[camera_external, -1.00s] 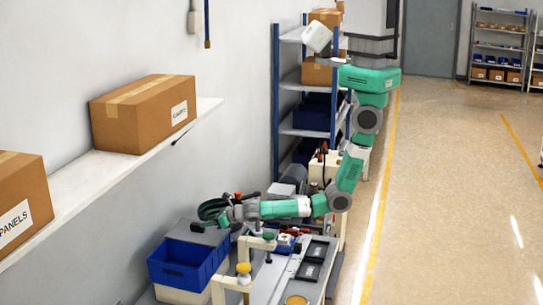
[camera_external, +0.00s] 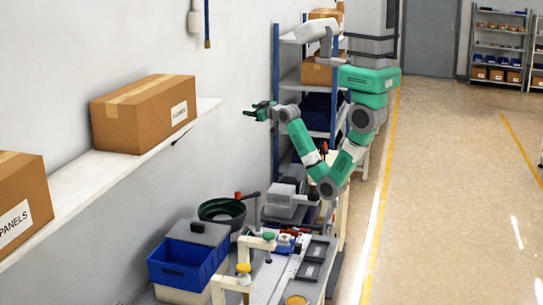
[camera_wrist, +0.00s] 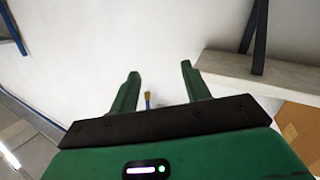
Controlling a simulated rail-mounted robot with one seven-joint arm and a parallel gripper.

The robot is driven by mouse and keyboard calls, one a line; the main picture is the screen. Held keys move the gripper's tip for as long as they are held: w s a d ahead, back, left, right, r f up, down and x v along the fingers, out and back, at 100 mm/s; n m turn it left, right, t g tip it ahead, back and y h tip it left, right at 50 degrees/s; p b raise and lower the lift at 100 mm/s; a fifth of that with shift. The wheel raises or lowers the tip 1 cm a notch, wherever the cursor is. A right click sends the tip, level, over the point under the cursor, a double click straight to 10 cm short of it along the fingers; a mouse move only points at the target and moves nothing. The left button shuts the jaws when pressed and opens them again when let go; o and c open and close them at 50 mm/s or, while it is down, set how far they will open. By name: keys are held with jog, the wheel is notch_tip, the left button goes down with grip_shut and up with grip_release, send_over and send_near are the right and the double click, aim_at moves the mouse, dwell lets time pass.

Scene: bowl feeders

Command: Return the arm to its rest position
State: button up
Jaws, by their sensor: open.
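My gripper (camera_external: 258,110) is raised high in front of the wall, to the left of the blue shelving rack and well above the bench. My green arm folds down to a low elbow and back up to it. In the wrist view my gripper (camera_wrist: 157,78) shows two green fingers spread apart with nothing between them. Beyond the fingers is the pale wall (camera_wrist: 110,40).
A dark green bowl feeder (camera_external: 222,211) and a blue bin (camera_external: 187,264) stand below on the bench side. A wall shelf (camera_external: 110,170) holds cardboard boxes (camera_external: 143,112). The aisle floor (camera_external: 450,200) at right is clear.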

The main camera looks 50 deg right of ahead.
jog(key=s+d+r+m+t+p, duration=0.1)
jog(key=s+r+t+p, duration=0.2)
jog(key=r, duration=1.2)
jog(key=s+d+r+m+t+p, duration=0.1)
jog(key=s+r+m+t+p, duration=0.1)
jog(key=s+r+t, duration=0.3)
jog(key=s+r+p, duration=0.1)
jog(key=s+r, duration=0.3)
jog(key=r, duration=0.5)
jog(key=shift+s+d+r, duration=0.15)
jog(key=shift+r, duration=0.2)
